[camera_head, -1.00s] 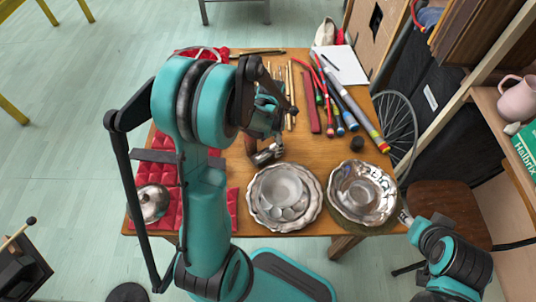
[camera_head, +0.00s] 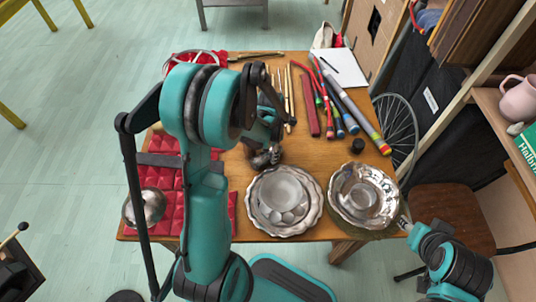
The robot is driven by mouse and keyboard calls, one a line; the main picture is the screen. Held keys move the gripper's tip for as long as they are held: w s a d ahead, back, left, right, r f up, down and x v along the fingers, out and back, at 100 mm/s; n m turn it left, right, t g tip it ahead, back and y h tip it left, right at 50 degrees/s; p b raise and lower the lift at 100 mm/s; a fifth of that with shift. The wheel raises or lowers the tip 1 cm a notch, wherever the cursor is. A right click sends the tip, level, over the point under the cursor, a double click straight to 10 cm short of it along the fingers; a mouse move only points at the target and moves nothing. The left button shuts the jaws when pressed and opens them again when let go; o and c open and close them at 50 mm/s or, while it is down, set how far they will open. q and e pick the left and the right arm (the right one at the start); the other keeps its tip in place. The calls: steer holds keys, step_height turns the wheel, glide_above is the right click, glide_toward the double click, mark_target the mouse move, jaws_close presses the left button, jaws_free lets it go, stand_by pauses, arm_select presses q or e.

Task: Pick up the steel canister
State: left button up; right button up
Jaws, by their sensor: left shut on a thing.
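My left arm reaches in over the wooden table (camera_head: 345,150). My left gripper (camera_head: 264,148) is shut on a small shiny metal object, which I take to be the steel canister (camera_head: 265,158). The arm and fingers hide most of the canister, and I cannot tell whether it is clear of the tabletop. It is just above the silver plates in the picture. My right gripper (camera_head: 405,222) is by the table's front right corner, beside the right silver dish; its fingers are too small to read.
Scalloped silver plates with a bowl (camera_head: 284,198) and a silver dish (camera_head: 363,195) stand at the front. Coloured tubes and sticks (camera_head: 345,115), a white sheet (camera_head: 342,66) and red padding (camera_head: 168,215) lie around. A round metal pot (camera_head: 146,208) is at the left.

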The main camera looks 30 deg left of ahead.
arm_select(q)
steer(key=shift+r, duration=0.1)
step_height(320, 180, up, 28)
steer(key=p, duration=1)
